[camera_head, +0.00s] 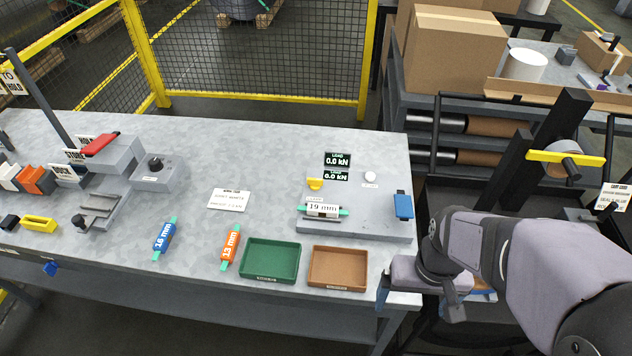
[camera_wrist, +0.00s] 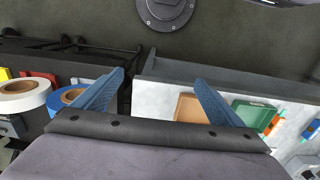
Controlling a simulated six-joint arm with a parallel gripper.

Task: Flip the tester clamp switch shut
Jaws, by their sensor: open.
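The tester is a grey plate (camera_head: 350,229) at the right end of the bench in the head view. A white roller labelled 19 mm (camera_head: 322,210) lies on it. A blue block (camera_head: 404,205) stands at its right end; I cannot tell for certain whether this is the clamp switch or how it is set. A yellow piece (camera_head: 315,184) and a white round knob (camera_head: 370,177) are behind the roller. Two displays (camera_head: 337,167) read 0.0 kN. My gripper is open and empty, low past the bench's right edge, apart from the tester. Its blue fingers (camera_wrist: 159,82) are spread in the wrist view.
A brown tray (camera_head: 337,285) and a green tray (camera_head: 270,278) stand in front of the tester. An orange 13 mm roller (camera_head: 230,247) and a blue 16 mm roller (camera_head: 164,240) lie further left. Tape rolls (camera_wrist: 22,97) are beside my gripper. The bench's back middle is clear.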

